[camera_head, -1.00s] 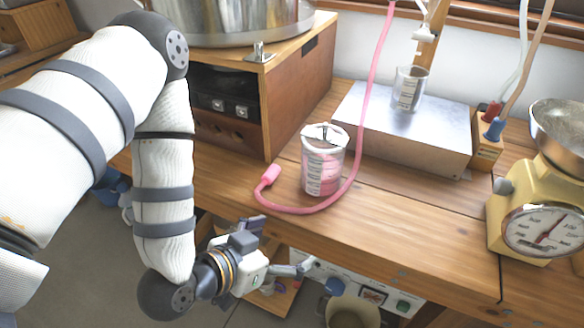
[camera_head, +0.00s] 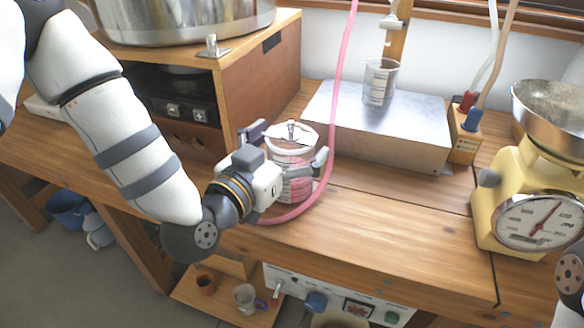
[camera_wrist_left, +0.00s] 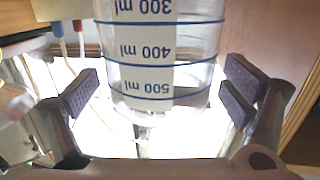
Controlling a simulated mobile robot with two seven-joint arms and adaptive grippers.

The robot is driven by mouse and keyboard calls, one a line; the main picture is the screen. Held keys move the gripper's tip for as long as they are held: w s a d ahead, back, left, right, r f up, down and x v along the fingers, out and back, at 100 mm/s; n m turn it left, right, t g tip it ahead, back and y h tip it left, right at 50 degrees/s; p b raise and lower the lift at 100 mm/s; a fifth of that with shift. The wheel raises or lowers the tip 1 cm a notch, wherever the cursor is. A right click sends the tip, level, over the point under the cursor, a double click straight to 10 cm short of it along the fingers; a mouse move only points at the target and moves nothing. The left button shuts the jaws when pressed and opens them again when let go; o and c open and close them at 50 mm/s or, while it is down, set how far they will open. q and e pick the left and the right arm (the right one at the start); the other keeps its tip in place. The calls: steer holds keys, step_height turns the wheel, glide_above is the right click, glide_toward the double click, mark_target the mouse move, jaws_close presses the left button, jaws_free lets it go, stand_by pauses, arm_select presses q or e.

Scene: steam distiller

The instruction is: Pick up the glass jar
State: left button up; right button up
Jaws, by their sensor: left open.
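In the left wrist view the jar (camera_wrist_left: 160,60) appears upside down between the open fingers (camera_wrist_left: 160,92), with blue rings and 300 to 500 ml marks. Gaps show there between the finger pads and the glass. The gripper's body hides part of the jar in the head view. My right gripper is not in view.
A pink hose (camera_head: 335,110) curves around the jar. Behind it is a metal box (camera_head: 400,135) bearing a beaker (camera_head: 380,85). A wooden cabinet (camera_head: 255,85) stands at left, under a steel pot. A yellow scale (camera_head: 510,195) stands at right. The bench front is clear.

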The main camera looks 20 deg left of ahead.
arm_select(q)
steer(key=shift+w, duration=0.3)
steer(key=c, duration=2)
steer(key=shift+r, duration=0.1)
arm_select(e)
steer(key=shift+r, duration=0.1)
